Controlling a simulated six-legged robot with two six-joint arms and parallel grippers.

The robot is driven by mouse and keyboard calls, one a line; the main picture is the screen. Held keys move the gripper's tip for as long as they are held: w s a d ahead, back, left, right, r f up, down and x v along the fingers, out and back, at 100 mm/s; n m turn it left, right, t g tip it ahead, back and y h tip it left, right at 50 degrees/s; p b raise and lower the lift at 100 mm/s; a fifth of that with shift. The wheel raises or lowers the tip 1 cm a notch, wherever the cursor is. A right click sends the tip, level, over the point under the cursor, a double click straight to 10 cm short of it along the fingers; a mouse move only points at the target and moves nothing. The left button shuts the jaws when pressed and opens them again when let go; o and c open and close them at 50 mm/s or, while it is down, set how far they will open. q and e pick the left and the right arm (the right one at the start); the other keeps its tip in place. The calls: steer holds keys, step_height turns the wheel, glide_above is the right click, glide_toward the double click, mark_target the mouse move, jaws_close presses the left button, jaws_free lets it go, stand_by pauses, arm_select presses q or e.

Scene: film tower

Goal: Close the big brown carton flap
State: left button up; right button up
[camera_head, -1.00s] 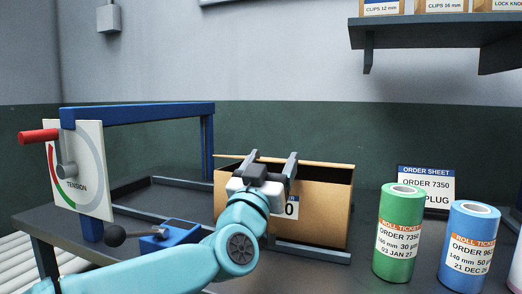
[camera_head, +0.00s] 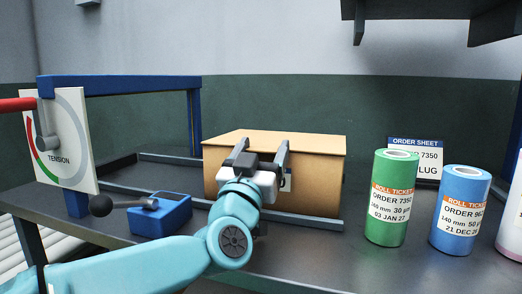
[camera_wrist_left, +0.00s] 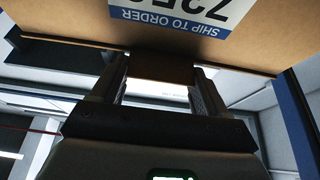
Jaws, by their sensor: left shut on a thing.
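The big brown carton (camera_head: 322,195) stands on the dark bench, in the middle of the head view. Its top flap (camera_head: 300,143) lies flat or nearly flat over the top, and the inside no longer shows. My left gripper (camera_head: 262,155) is at the carton's front upper edge, with a finger on each side. In the left wrist view a brown cardboard tab (camera_wrist_left: 160,68) sits between the fingers, below the carton's printed label (camera_wrist_left: 185,14). The gripper is shut on this tab. Whether the flap's front edge is fully down is partly hidden. My right gripper is out of view.
A blue block with a black-knobbed lever (camera_head: 160,215) and a tension dial (camera_head: 62,145) on a blue frame stand to the left. A green roll (camera_head: 390,205) and a blue roll (camera_head: 460,215) stand right, before an order sheet (camera_head: 415,160). A shelf hangs above.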

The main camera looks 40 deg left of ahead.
arm_select(q)
steer(key=shift+w+f, duration=0.1)
steer(key=shift+f, duration=0.1)
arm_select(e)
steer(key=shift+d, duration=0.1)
arm_select(q)
steer(key=o, duration=1.5)
steer(key=shift+r, duration=0.4)
step_height(320, 180, up, 19)
steer(key=p, duration=1.2)
steer(key=shift+r, duration=0.15)
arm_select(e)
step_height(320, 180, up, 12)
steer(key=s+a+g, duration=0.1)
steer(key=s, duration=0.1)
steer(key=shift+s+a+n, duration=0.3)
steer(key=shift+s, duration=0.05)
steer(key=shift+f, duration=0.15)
